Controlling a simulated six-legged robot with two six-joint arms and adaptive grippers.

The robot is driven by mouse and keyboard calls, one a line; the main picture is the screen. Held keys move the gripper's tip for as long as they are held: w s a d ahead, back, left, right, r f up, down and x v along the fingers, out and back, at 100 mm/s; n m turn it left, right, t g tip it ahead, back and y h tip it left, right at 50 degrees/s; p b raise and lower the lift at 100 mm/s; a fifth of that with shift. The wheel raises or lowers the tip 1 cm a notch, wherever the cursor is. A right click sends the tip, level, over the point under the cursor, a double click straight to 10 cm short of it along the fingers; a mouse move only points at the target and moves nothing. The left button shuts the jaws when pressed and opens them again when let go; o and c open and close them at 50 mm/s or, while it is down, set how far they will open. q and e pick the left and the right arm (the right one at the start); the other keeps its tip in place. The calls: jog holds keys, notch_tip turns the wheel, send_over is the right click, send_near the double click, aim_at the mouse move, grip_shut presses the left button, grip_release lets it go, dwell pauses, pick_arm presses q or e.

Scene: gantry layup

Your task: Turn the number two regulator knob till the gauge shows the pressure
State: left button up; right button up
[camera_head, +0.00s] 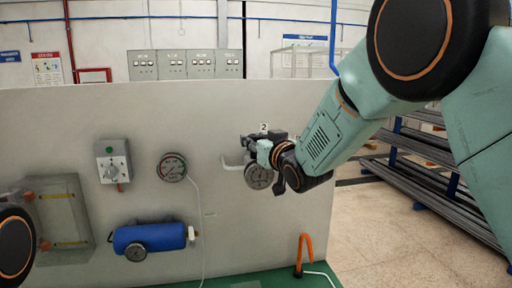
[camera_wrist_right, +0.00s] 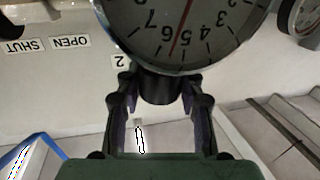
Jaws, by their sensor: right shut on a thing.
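The number two gauge (camera_head: 259,177) is on the grey panel, under a small "2" label (camera_head: 264,127). In the right wrist view the gauge face (camera_wrist_right: 185,30) appears upside down, its red needle among the middle numerals; the exact reading is hard to tell. The dark regulator knob (camera_wrist_right: 160,88) sits at the gauge's edge there, between the fingers of my right gripper (camera_wrist_right: 160,104). That gripper is shut on the knob. In the head view my right gripper (camera_head: 264,150) is at the panel and hides the knob. My left gripper is not in view.
Another gauge (camera_head: 172,167), a grey switch box (camera_head: 114,161) and a blue cylinder (camera_head: 150,238) are on the panel to the left. An orange hook-shaped part (camera_head: 304,250) stands below right. "OPEN" and "SHUT" labels (camera_wrist_right: 48,44) show in the wrist view. Racks (camera_head: 430,165) stand right.

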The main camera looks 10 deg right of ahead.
jog(key=shift+r+m+t+h+b, duration=0.3)
jog(key=shift+m+h+b, duration=0.4)
jog(key=shift+h, duration=0.3)
jog(key=o, duration=0.9)
jog(key=shift+c, duration=0.2)
jog(key=o, duration=0.3)
jog(key=shift+f, duration=0.2)
jog(key=shift+o, duration=0.2)
jog(key=s+d, duration=0.1)
jog(key=s, duration=1.1)
